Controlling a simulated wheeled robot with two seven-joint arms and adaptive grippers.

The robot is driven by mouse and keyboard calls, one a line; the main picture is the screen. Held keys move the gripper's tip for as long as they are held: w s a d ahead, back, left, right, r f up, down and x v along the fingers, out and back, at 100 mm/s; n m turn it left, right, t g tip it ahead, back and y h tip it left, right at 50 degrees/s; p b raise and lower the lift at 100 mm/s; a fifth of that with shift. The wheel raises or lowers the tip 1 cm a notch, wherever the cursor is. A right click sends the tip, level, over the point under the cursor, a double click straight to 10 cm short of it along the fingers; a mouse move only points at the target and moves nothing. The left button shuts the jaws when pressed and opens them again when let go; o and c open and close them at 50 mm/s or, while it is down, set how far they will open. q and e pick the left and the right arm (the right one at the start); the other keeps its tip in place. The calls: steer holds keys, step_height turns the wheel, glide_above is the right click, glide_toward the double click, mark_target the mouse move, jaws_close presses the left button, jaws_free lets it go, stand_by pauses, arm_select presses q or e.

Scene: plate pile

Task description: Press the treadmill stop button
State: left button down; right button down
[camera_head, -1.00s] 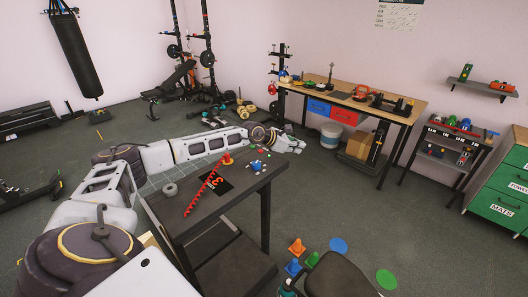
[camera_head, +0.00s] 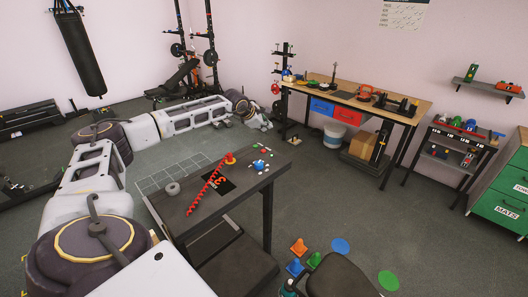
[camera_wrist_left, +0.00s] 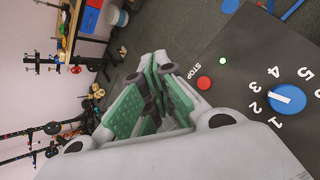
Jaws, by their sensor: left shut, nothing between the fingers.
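The red stop button (camera_wrist_left: 204,83) shows in the left wrist view on the dark console top, beside the word STOP. A small green light (camera_wrist_left: 223,61) and a blue dial (camera_wrist_left: 287,98) with numbers around it are near the button. In the head view the blue dial (camera_head: 259,165) sits at the right end of the dark-topped stand (camera_head: 190,224). My left gripper (camera_head: 265,123) is shut and empty, above and beyond the stand's far edge. In the left wrist view its green-padded fingers (camera_wrist_left: 151,76) are left of the button, apart from it. My right gripper is out of view.
A workbench (camera_head: 350,89) stands beyond. A dark seat (camera_head: 337,276) and coloured discs are on the near right.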

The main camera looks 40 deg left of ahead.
arm_select(q)
steer(key=shift+f, duration=0.2)
steer(key=b, duration=0.3)
glide_above(265, 151)
steer(key=shift+f, duration=3.05)
steer(key=shift+f+b, duration=1)
steer(key=shift+f, duration=0.15)
steer(key=shift+f, duration=0.2)
steer(key=shift+f+b, duration=0.25)
steer(key=shift+b, duration=0.25)
